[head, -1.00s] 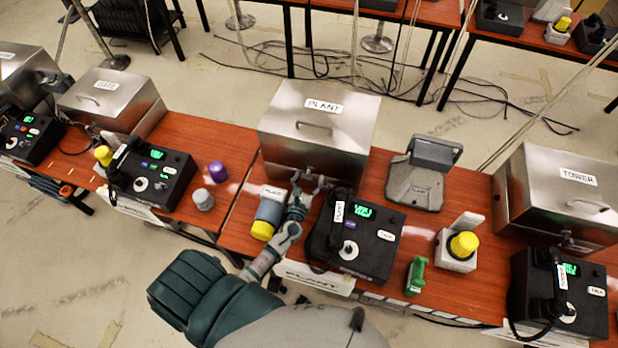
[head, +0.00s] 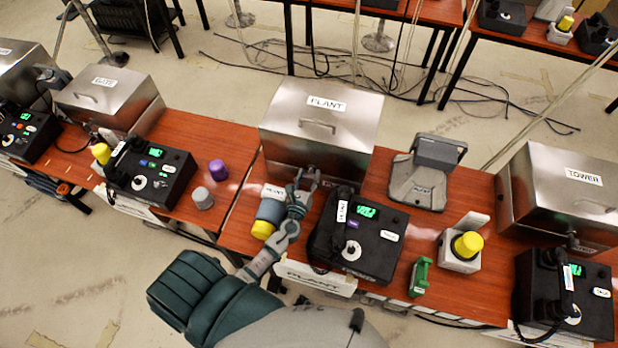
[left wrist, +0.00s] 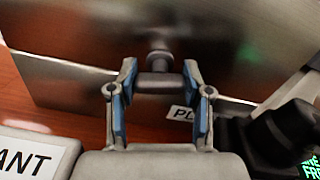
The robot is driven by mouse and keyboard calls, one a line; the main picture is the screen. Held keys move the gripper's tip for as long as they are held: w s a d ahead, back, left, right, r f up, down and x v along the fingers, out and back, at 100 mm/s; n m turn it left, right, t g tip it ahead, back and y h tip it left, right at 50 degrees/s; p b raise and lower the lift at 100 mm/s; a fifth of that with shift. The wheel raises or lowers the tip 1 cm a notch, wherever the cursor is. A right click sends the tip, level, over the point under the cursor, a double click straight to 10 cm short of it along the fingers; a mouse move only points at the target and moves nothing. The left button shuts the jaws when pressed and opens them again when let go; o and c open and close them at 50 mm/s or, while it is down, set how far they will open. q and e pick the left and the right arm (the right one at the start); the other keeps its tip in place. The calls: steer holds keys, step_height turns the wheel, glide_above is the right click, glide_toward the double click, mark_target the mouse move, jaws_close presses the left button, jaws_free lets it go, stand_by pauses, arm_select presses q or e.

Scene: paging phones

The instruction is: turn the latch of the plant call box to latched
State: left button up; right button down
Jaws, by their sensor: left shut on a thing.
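The PLANT call box (head: 345,118) is a steel box with a sloped lid and a lid handle, standing on the wooden table. Its latch (left wrist: 158,84) shows in the left wrist view as a grey bar on a round stem on the box front. The bar lies crosswise between the two blue-padded fingers. My left gripper (head: 308,180) is at the lower front of the box, and in the left wrist view the gripper (left wrist: 159,76) is shut on the latch bar's ends. In the head view the fingers partly hide the latch. My right gripper is not in view.
A black PLANT phone (head: 358,238) stands right of my gripper. A grey cylinder with a yellow cap (head: 268,212) lies close to its left. A grey device (head: 423,180) and a yellow-topped block (head: 463,250) stand farther right. GATE and TOWER boxes stand either side.

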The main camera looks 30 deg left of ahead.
arm_select(q)
steer(key=n+b, duration=0.1)
steer(key=n, duration=0.1)
steer(key=n+b, duration=0.1)
steer(key=n, duration=0.1)
steer(key=shift+f+n+b, duration=0.2)
steer(key=shift+n+b, duration=0.1)
steer(key=shift+n, duration=0.1)
steer(key=n+b, duration=0.2)
steer(key=n, duration=0.2)
steer(key=shift+a, duration=0.1)
steer(key=shift+n, duration=1.1)
steer(key=shift+f+n+b, duration=0.15)
steer(key=shift+n+b, duration=0.4)
steer(key=shift+n, duration=1.55)
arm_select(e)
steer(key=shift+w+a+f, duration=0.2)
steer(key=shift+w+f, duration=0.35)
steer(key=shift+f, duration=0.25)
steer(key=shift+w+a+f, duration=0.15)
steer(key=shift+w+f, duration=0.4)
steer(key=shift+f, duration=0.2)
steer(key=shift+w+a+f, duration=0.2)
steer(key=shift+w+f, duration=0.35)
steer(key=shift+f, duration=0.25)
arm_select(q)
steer(key=shift+s, duration=0.1)
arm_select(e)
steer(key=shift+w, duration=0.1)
